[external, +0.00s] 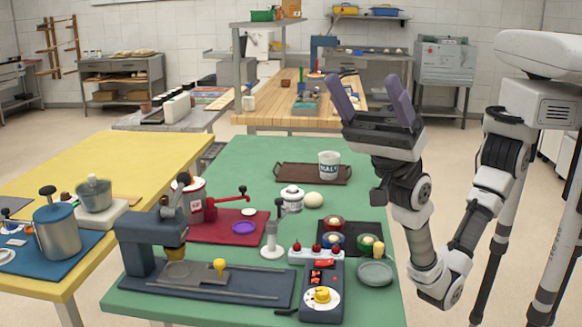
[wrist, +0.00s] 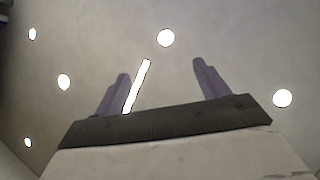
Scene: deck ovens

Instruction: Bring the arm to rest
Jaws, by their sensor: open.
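My gripper (external: 372,99) is raised above the right side of the green table (external: 245,165) in the external view. Its two purple fingers point upward and stand apart, with nothing between them. In the wrist view my gripper (wrist: 160,90) also shows open and empty against the ceiling. My arm is folded, with its elbow low beside the table's right edge.
The green table holds a brown tray (external: 283,173) with a white cup (external: 329,164), a blue press (external: 140,238), a red grinder (external: 195,203) and a dark mat with bowls. A yellow table (external: 150,160) stands left.

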